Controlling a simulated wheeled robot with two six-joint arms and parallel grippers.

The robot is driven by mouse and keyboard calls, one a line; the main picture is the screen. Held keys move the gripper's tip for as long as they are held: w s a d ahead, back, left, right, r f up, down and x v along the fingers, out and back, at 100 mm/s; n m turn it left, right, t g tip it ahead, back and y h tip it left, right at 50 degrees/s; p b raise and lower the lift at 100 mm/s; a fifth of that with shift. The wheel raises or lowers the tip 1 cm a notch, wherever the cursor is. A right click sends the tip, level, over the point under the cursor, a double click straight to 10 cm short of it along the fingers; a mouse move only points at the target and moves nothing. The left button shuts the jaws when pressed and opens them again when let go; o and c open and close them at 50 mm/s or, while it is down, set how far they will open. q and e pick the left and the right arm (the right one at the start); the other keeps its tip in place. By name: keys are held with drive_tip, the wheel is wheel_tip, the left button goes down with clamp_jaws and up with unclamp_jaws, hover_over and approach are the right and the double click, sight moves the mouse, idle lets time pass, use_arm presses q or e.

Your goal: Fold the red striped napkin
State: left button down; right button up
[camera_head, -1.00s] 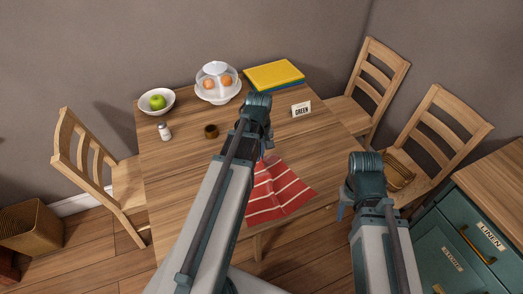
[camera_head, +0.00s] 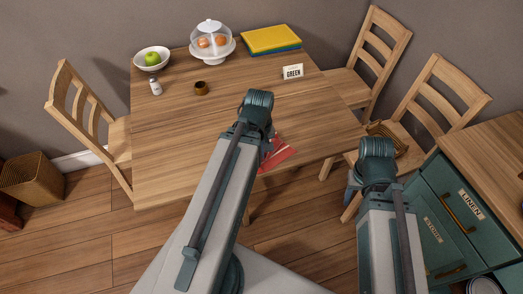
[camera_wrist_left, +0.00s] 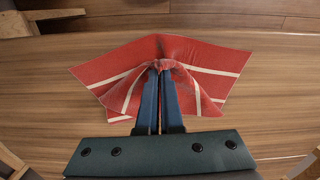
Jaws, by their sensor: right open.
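The red striped napkin (camera_head: 279,157) lies on the table near its front edge, mostly hidden behind my left arm in the head view. In the left wrist view the napkin (camera_wrist_left: 205,62) shows as red cloth with pale stripes, bunched up in the middle and spreading to both sides. My left gripper (camera_wrist_left: 160,72) has its fingers close together, pinching the bunched cloth. In the head view my own arm mostly hides this gripper. My right gripper (camera_head: 350,190) is open, off the table's right front side, apart from the napkin and partly hidden by its wrist.
The table's left front (camera_head: 175,165) is clear. A teal cabinet (camera_head: 450,215) is at right.

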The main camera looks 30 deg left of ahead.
use_arm(q)
unclamp_jaws()
idle(0.8)
drive_tip(key=shift+s+d, duration=0.3)
drive_tip(key=shift+d, duration=0.1)
drive_tip(key=shift+s+d+r, duration=0.15)
drive_tip(key=shift+d+r, duration=0.05)
drive_tip(key=shift+r, duration=0.05)
drive_tip(key=shift+a+r+p, duration=0.1)
drive_tip(key=shift+a+p, duration=0.1)
drive_tip(key=shift+p, duration=0.2)
wheel_tip(320, 180, up, 8)
drive_tip(key=p, duration=0.8)
drive_tip(key=shift+r, duration=0.2)
use_arm(e)
wheel_tip(320, 180, up, 9)
drive_tip(key=shift+s+d, duration=0.3)
drive_tip(key=shift+d, duration=0.1)
